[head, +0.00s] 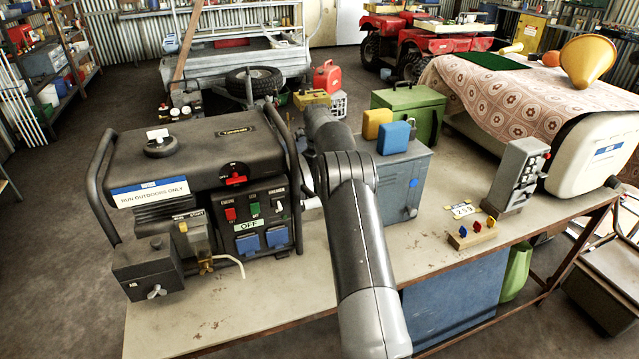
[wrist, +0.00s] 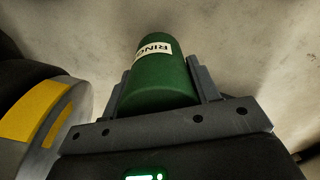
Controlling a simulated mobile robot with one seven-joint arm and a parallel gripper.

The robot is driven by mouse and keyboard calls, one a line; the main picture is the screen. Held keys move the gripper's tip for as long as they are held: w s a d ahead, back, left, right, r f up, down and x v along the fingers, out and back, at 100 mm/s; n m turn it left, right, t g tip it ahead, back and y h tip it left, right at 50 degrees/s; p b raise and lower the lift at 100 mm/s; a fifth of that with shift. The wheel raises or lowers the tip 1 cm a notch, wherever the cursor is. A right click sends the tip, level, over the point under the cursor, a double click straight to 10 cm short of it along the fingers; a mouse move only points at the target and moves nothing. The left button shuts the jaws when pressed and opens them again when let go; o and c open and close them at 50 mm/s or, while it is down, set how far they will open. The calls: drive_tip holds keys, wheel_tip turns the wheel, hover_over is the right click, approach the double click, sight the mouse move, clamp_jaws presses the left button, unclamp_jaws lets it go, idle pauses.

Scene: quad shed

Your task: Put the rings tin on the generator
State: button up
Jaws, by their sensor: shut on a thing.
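The rings tin (wrist: 160,72) is a green cylinder with a white label reading "RING…" in the wrist view. My gripper (wrist: 158,82) is shut on it, with one finger on each side. Behind the tin is a pale, stained surface. In the head view my arm hides the gripper and the tin. The generator (head: 200,150) is a black machine in a tubular frame on the left of the workbench. The front has switches and blue sockets.
The workbench (head: 440,268) has bare room at its front. A grey box (head: 405,185) bears a yellow block (head: 377,123) and a blue block (head: 394,138). A green case (head: 415,110) stands behind. A grey switch unit (head: 515,178) and a small wooden peg rack (head: 470,236) stand right.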

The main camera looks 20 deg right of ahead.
wheel_tip(320, 180, up, 10)
drive_tip(key=shift+r, duration=0.15)
drive_tip(key=shift+s+r, duration=0.1)
drive_tip(key=shift+r, duration=0.85)
drive_tip(key=s+r+n, duration=0.6)
drive_tip(key=r+n, duration=0.2)
drive_tip(key=r, duration=0.4)
drive_tip(key=s+d+r+n, duration=0.3)
drive_tip(key=s+r+n, duration=0.15)
drive_tip(key=s, duration=0.25)
drive_tip(key=s+d+r+n, duration=0.2)
drive_tip(key=s+r+n, duration=0.1)
drive_tip(key=s+n, duration=0.3)
drive_tip(key=s+d+f+n, duration=0.1)
drive_tip(key=s+d+f, duration=0.6)
drive_tip(key=s+d, duration=0.3)
drive_tip(key=s+d+f+n, duration=0.1)
drive_tip(key=s+d+f, duration=0.5)
drive_tip(key=s+d, duration=0.45)
drive_tip(key=w+a, duration=0.3)
drive_tip(key=a, duration=0.2)
drive_tip(key=shift+w+a+f, duration=0.15)
drive_tip(key=shift+w+f, duration=0.15)
drive_tip(key=shift+w, duration=0.1)
